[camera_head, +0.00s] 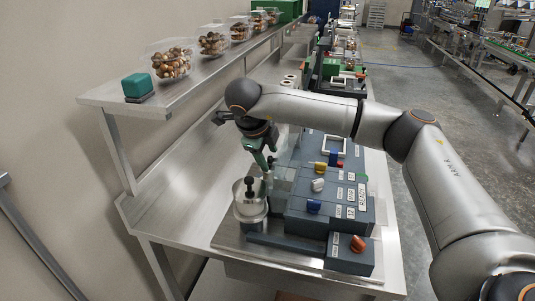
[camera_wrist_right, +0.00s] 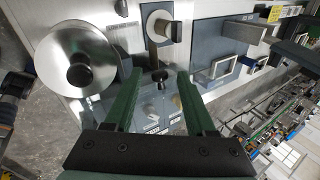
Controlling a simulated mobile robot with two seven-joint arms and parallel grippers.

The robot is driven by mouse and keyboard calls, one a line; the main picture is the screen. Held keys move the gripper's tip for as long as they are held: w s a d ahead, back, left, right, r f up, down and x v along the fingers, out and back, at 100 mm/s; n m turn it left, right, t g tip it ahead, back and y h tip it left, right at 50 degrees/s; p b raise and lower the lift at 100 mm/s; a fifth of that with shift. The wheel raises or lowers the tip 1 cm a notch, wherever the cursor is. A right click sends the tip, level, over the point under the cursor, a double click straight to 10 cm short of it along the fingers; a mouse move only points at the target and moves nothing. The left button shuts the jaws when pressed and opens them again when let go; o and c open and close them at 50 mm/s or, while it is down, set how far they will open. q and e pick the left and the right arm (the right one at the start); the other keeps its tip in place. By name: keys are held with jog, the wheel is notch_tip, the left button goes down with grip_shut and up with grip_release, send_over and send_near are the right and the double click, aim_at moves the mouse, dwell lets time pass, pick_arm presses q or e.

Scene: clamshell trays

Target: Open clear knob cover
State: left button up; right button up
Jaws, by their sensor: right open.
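The clear knob cover (camera_head: 283,180) appears as a pale see-through box on the grey control panel, partly hidden by my right gripper. In the right wrist view, what looks like the clear cover (camera_wrist_right: 160,108) lies between my fingers, with small round knobs and labels beneath it. A small black knob or handle (camera_wrist_right: 160,76) shows at its edge. My right gripper (camera_head: 267,170) points down close above the cover. Its green fingers (camera_wrist_right: 160,73) are open with nothing gripped; I cannot tell whether they touch the cover. My left gripper is not in view.
A steel cylinder with a black knob (camera_head: 250,207) stands close left of the gripper. A shelf (camera_head: 185,92) with clear trays runs at the left. The bench's left part is bare.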

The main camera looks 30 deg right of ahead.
jog(key=shift+c, duration=0.3)
grip_shut()
dwell(1.0)
